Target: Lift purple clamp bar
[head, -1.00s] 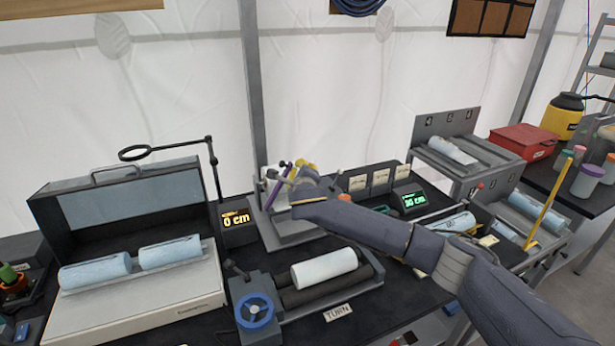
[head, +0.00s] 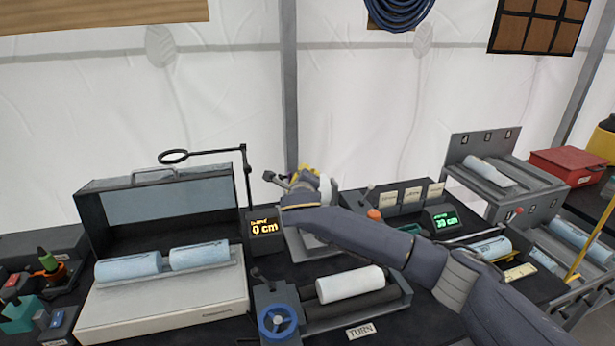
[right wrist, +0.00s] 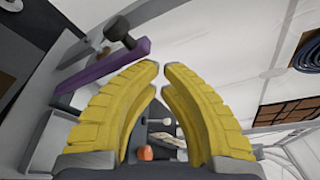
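The purple clamp bar (right wrist: 100,68) shows in the right wrist view at upper left, with a dark knob at its end. It lies outside my right gripper (right wrist: 161,72), beyond the left finger, and is not between the fingers. The yellow fingertips are close together, with a narrow gap and nothing held. In the head view the right gripper (head: 309,176) is over the clamp station at centre, and its arm hides most of the bar there. A white roll shows partly behind the gripper. My left gripper is in neither view.
A display reading 0 cm (head: 264,227) stands left of the gripper, beside a dark magnifier arm (head: 246,175). In front, a white roll (head: 350,283) lies on rollers with a blue handwheel (head: 278,321). An open case (head: 165,290) holds two blue rolls.

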